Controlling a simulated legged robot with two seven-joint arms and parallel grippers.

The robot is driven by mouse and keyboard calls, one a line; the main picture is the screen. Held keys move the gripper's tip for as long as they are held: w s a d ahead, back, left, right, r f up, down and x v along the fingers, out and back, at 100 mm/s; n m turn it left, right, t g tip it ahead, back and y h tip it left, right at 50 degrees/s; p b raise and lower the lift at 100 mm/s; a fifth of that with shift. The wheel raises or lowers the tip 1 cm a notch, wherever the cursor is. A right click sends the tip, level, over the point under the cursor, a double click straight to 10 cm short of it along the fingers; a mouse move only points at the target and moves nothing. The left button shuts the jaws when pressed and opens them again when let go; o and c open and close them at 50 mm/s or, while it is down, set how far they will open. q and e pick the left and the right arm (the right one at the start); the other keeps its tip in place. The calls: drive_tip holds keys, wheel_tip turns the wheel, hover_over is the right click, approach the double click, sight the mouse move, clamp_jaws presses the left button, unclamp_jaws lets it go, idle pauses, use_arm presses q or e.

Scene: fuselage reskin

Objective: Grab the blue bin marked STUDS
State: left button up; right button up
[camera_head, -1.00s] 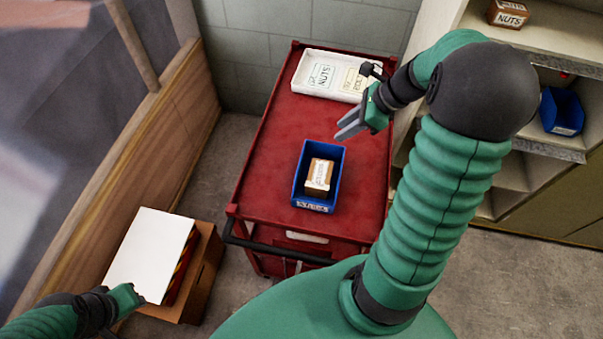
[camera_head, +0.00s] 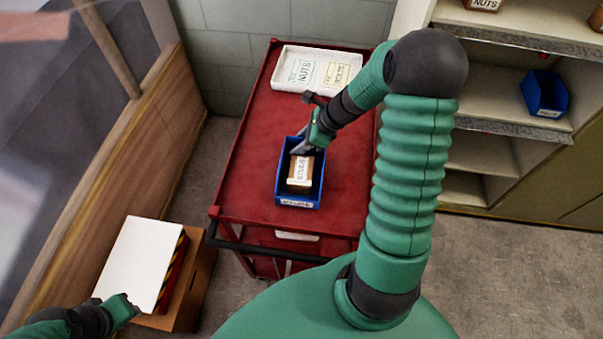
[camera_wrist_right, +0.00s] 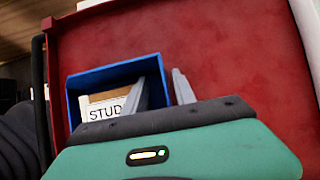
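A blue bin (camera_head: 282,168) sits on the red cart (camera_head: 245,180). It holds a brown box (camera_head: 300,184) with a white label; in the wrist view the label on this box (camera_wrist_right: 97,98) reads "STUD", partly covered. The bin's own front label is too small to read. My right gripper (camera_head: 303,150) is at the bin's far right edge. In the wrist view its fingers (camera_wrist_right: 167,90) are apart, one over the bin's inside (camera_wrist_right: 112,72) and one outside its wall. Contact cannot be told. My left gripper (camera_head: 130,306) is at lower left by a white-topped stack; its fingers are unclear.
A white tray (camera_head: 288,57) with labelled areas lies at the cart's far end. Shelves (camera_head: 490,128) at right hold another blue bin (camera_head: 544,93) and a brown NUTS box (camera_head: 483,4). The white-topped stack (camera_head: 142,262) stands left of the cart. The cart's right side is clear.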

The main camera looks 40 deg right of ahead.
drive_tip(key=shift+s+d+f, duration=0.35)
drive_tip(key=shift+f, duration=0.25)
drive_tip(key=shift+c, duration=0.8)
drive_tip(key=shift+f, duration=0.15)
clamp_jaws()
drive_tip(key=shift+w+d, duration=0.25)
drive_tip(key=shift+d, duration=0.1)
drive_tip(key=shift+w+a+r, duration=0.15)
drive_tip(key=shift+a+r, duration=0.05)
